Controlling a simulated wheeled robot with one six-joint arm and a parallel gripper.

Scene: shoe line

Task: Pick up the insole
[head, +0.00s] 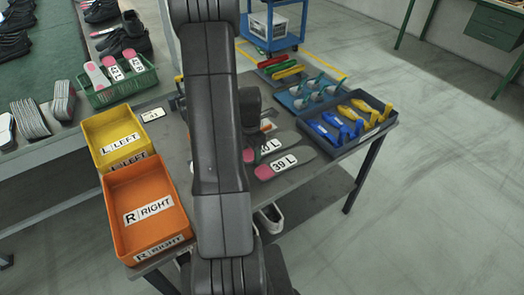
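Two dark grey insoles with pink heels and white labels lie on the grey worktable, just right of my arm. The nearer insole (308,157) is labelled 39 L. The other insole (291,138) lies just behind it, its label ending in L and partly covered by my arm. More insoles (113,68) with pink ends and white labels stand in a green crate (123,88) at the upper left. My arm runs down the middle of the view and hides part of the table. My gripper's fingertips are hidden.
A yellow bin (95,131) marked L LEFT and an orange bin (183,193) marked R RIGHT stand at the table's left. A dark tray (339,147) with blue and yellow tools and a blue tray (288,104) stand at the right. Shoes sit at the upper left.

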